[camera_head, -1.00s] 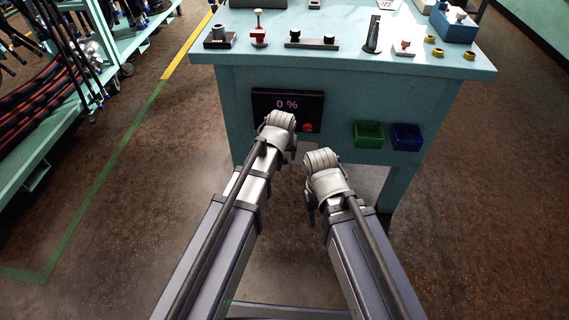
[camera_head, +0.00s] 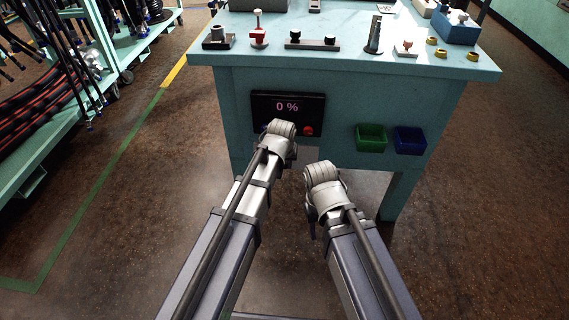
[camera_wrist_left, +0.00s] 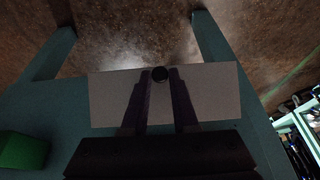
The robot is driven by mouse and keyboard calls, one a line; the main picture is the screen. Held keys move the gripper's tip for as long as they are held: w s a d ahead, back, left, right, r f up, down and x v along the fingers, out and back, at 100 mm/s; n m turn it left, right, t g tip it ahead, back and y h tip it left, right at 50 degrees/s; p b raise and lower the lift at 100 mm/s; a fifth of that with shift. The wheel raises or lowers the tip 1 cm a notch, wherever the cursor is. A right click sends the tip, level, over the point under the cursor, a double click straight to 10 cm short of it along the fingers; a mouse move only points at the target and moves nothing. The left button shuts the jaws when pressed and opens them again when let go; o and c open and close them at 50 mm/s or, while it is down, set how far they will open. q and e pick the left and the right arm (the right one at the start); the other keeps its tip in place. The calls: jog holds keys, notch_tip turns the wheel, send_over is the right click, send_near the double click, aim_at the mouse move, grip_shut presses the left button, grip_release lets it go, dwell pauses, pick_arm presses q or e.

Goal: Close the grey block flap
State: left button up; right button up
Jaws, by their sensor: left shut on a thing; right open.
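The grey flap (camera_wrist_left: 108,98) shows in the left wrist view as a flat pale-grey plate below the bench's teal front. A round black knob (camera_wrist_left: 160,73) sits near the middle of its far edge. My left gripper (camera_wrist_left: 160,82) reaches across the plate, its two dark fingers shut on the knob. In the head view my left wrist (camera_head: 279,132) is just below the display and hides most of the flap. My right gripper (camera_head: 312,222) is open and empty in front of the bench, its fingers mostly hidden under the wrist.
A display (camera_head: 287,105) reading 0 % with a red button is on the bench front. A green bin (camera_head: 371,138) and a blue bin (camera_head: 409,140) hang to its right. Fittings stand on the bench top (camera_head: 340,58). A hose rack (camera_head: 50,110) stands at left.

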pick_arm(q)
grip_shut()
dwell(0.8)
jog(key=shift+r+g+p, duration=0.65)
jog(key=shift+g+p, duration=0.05)
jog(key=shift+p, duration=0.45)
jog(key=shift+r+g+p, duration=0.4)
jog(key=shift+g+p, duration=0.3)
jog(key=shift+g, duration=0.1)
jog(key=shift+s+r+g+p, duration=0.1)
jog(key=shift+r+g+p, duration=0.35)
jog(key=shift+g, duration=0.5)
jog(key=shift+r+g+p, duration=0.35)
jog(key=shift+r+g, duration=0.2)
jog(key=shift+g, duration=0.4)
